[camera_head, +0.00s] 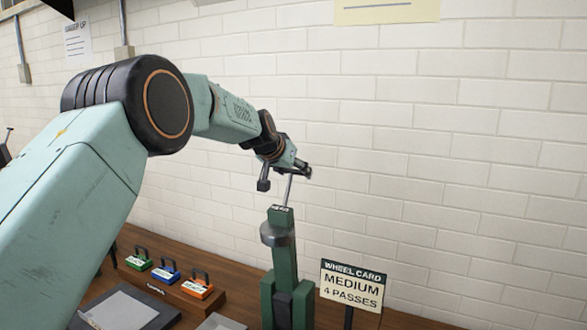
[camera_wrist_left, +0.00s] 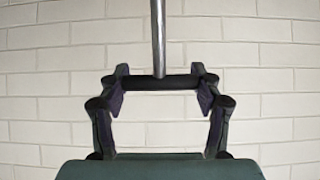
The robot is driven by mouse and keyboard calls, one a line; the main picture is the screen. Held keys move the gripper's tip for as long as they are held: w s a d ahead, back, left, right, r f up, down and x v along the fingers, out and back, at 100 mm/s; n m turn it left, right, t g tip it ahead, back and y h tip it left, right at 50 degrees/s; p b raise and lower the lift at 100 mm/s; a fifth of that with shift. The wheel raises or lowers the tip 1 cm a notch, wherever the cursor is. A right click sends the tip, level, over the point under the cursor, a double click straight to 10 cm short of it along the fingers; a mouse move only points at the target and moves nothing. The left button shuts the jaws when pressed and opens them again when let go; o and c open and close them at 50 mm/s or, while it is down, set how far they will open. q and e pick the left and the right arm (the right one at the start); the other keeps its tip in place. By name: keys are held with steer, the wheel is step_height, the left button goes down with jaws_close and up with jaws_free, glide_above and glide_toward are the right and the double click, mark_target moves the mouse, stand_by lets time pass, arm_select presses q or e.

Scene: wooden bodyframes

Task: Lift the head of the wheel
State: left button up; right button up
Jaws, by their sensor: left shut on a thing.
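The wheel is a green machine (camera_head: 286,262) with a round grey part (camera_head: 274,234) on its upright column, standing on the bench. A thin metal lever (camera_head: 289,190) rises from the top of the column. My left gripper (camera_head: 287,174) is at the lever's upper end, above the column. In the left wrist view, my left gripper (camera_wrist_left: 160,88) has its two fingers at the ends of a black crossbar grip (camera_wrist_left: 160,81), shut on it. The metal rod (camera_wrist_left: 159,38) runs from the grip's middle. My right gripper is not in view.
A "WHEEL CARD" sign (camera_head: 352,287) reading "MEDIUM 4 PASSES" stands right of the machine. Green (camera_head: 139,260), blue (camera_head: 166,271) and orange (camera_head: 197,287) blocks with dark handles sit in a wooden rack at left. A grey plate (camera_head: 120,308) lies in front. A white brick wall is behind.

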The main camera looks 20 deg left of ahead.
arm_select(q)
steer(key=shift+w+r, duration=0.1)
steer(key=shift+r, duration=0.2)
steer(key=o, duration=1.7)
steer(key=shift+w+f, duration=0.3)
steer(key=shift+f, duration=0.05)
steer(key=shift+v, duration=6.1)
steer(key=shift+s, duration=0.25)
steer(key=shift+w, duration=0.1)
steer(key=x, duration=1.2)
